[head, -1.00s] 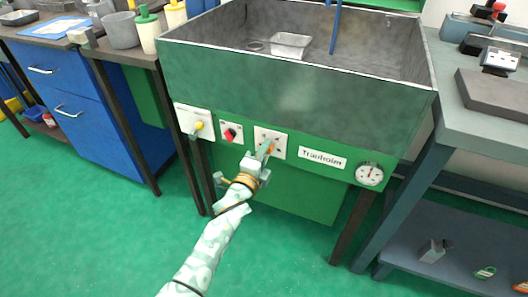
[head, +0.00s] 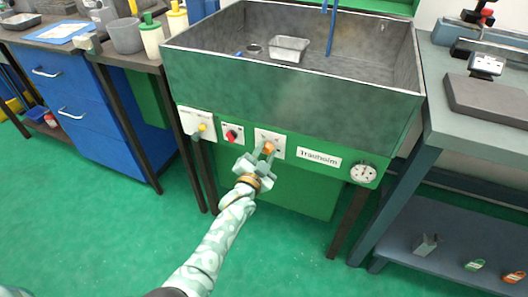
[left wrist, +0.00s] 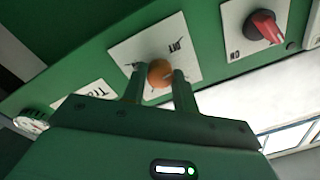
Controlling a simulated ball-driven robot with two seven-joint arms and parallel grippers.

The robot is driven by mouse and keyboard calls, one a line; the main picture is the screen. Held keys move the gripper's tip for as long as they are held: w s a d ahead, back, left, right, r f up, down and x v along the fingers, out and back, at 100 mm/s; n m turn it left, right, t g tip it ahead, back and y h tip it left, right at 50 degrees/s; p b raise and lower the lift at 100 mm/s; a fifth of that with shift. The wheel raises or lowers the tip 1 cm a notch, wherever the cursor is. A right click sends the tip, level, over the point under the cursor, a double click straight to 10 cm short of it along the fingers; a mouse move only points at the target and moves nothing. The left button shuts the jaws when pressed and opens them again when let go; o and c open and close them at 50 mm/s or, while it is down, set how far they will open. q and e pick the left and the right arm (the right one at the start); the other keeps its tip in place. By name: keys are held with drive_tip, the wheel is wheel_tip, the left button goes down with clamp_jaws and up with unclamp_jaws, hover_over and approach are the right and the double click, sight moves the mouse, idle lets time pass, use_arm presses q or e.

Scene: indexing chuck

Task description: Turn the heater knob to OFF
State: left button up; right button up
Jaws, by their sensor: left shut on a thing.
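The orange heater knob (head: 269,147) sits on a white plate (head: 277,139) on the green front panel, below the sink. In the left wrist view the orange knob (left wrist: 160,73) shows from close up, its plate lettered OFF. My left gripper (head: 264,153) reaches the knob from the front. Its two fingers stand on either side of the knob in the left wrist view (left wrist: 159,80) and are shut on it. The knob's exact pointing direction is hard to read. My right gripper is not in view.
A red knob (head: 231,135) and a yellow knob (head: 202,127) are on plates to the left. A Trauholm label (head: 320,159) and a round gauge (head: 363,174) are to the right. The grey sink (head: 290,90) overhangs the panel. The green floor in front is clear.

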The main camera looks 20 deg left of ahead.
use_arm(q)
drive_tip(key=shift+n, duration=0.5)
drive_tip(key=shift+n+p, duration=0.4)
drive_tip(key=shift+n, duration=0.4)
drive_tip(key=shift+f+n, duration=0.1)
drive_tip(key=shift+n, duration=0.7)
drive_tip(key=shift+p, duration=0.3)
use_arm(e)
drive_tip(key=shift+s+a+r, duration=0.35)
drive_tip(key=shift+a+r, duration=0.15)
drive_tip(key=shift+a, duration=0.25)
use_arm(q)
drive_tip(key=shift+n, duration=0.4)
drive_tip(key=shift+f, duration=0.1)
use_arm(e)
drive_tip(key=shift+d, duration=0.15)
use_arm(q)
drive_tip(key=o, duration=1)
drive_tip(key=shift+c, duration=0.2)
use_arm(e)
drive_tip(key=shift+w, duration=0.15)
